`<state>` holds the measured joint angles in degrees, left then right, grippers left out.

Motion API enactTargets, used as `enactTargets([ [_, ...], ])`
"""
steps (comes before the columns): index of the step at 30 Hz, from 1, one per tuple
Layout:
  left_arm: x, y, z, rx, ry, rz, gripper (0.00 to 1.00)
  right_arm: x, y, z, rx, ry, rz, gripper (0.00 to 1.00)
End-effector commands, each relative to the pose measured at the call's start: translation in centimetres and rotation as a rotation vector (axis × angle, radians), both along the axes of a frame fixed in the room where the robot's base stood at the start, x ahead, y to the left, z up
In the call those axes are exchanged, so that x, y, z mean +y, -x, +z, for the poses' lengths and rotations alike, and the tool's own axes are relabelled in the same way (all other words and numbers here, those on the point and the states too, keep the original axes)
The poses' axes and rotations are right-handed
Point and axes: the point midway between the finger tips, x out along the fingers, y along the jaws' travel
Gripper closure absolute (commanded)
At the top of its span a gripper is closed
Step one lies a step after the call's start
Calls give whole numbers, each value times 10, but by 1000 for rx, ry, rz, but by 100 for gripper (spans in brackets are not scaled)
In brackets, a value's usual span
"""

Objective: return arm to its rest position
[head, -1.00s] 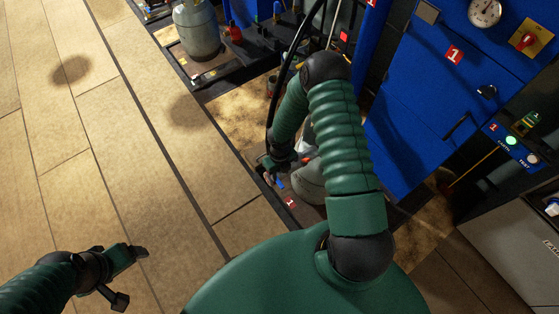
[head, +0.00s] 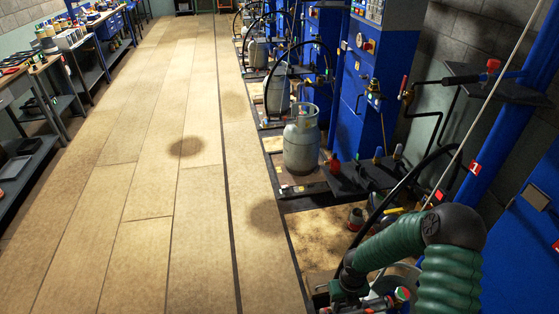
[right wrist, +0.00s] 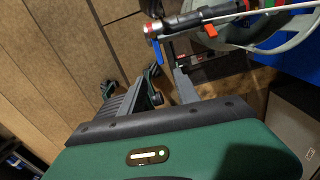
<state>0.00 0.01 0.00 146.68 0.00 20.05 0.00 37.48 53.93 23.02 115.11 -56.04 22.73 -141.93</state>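My right arm comes in at the bottom right of the head view, its green ribbed sleeve bent at a dark elbow. My right gripper (head: 345,292) hangs low beside a grey gas cylinder (head: 405,272), which is mostly hidden behind the arm. In the right wrist view my right gripper (right wrist: 157,82) has its two dark fingers apart, with nothing held between them. The cylinder's collar (right wrist: 290,38) and a hose fitting (right wrist: 205,18) with red and blue parts lie just beyond the fingers. I cannot tell whether they touch. My left gripper is out of the head view.
Another gas cylinder (head: 301,145) stands on a dark scale platform along the row of blue cabinets (head: 352,90). A black hose arches near my right arm. A workbench (head: 50,60) lines the left wall. The tiled floor (head: 150,220) between is clear.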

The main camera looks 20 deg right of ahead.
Motion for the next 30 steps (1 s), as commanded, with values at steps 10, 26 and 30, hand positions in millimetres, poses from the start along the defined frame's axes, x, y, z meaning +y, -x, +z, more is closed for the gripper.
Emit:
enactTargets([
  [10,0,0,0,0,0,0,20,43,24,113,-111,43,-1367,62],
  [26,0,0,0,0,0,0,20,112,66,200,-25,-341,-2988,62],
  [30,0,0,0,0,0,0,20,112,66,200,-25,-341,-2988,62],
])
